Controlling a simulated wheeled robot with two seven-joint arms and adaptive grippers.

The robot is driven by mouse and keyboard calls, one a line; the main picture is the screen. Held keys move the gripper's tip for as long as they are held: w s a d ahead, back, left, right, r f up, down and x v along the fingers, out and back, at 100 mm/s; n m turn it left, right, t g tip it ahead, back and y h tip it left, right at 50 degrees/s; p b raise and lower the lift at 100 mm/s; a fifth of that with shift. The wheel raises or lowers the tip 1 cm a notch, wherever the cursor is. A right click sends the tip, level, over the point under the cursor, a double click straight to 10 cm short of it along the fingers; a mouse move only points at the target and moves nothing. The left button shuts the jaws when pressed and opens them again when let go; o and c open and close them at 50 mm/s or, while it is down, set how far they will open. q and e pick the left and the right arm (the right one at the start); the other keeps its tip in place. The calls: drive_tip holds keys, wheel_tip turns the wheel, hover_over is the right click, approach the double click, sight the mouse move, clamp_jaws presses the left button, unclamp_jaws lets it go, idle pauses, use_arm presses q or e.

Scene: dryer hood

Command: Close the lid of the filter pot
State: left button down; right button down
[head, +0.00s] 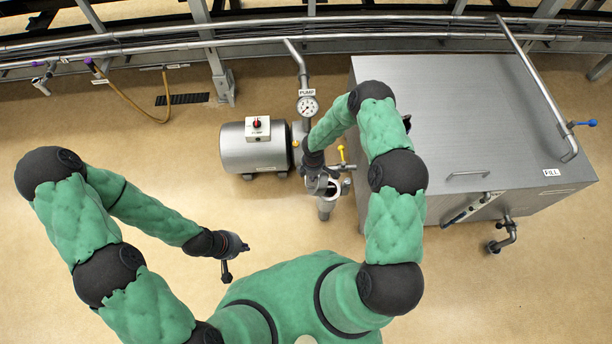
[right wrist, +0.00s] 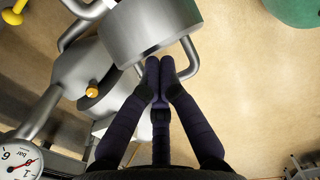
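The filter pot (head: 327,206) is a small grey metal vessel on the pipework right of the pump in the head view. In the right wrist view a grey cylindrical part (right wrist: 150,28) with a U-shaped bar handle (right wrist: 192,58) fills the top middle; I cannot tell whether it is the lid or the pot body. My right gripper (right wrist: 160,67) has its dark fingertips close together at this handle and appears shut on it. In the head view the right arm partly covers the pot, and the lid's angle is unclear. My left gripper (head: 228,268) hangs over bare floor, away from the pot.
A pump (head: 255,147) and pressure gauge (head: 308,106) stand beside the pot, with a yellow-handled valve (head: 342,155) close by. A large metal tank (head: 480,110) is to the right. Pipes (head: 300,22) run along the back.

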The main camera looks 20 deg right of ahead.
sight(320, 178)
drive_tip(key=shift+s+d+y, duration=0.15)
drive_tip(key=shift+d+y, duration=0.3)
drive_tip(key=shift+d, duration=0.1)
drive_tip(key=shift+s+d+y, duration=0.15)
drive_tip(key=shift+d+y, duration=0.3)
drive_tip(key=shift+d, duration=0.1)
drive_tip(key=shift+s+d+f, duration=0.1)
drive_tip(key=shift+d, duration=0.4)
drive_tip(key=d, duration=0.1)
drive_tip(key=d+f, duration=0.1)
drive_tip(key=s+d, duration=0.1)
drive_tip(key=shift+d+f, duration=0.3)
drive_tip(key=shift+d, duration=0.05)
drive_tip(key=shift+s+d+f+b, duration=0.25)
drive_tip(key=shift+d+f+b, duration=0.25)
drive_tip(key=shift+d, duration=0.2)
drive_tip(key=shift+s+d+f+b, duration=0.2)
drive_tip(key=shift+d+f+b, duration=0.3)
drive_tip(key=shift+d, duration=0.15)
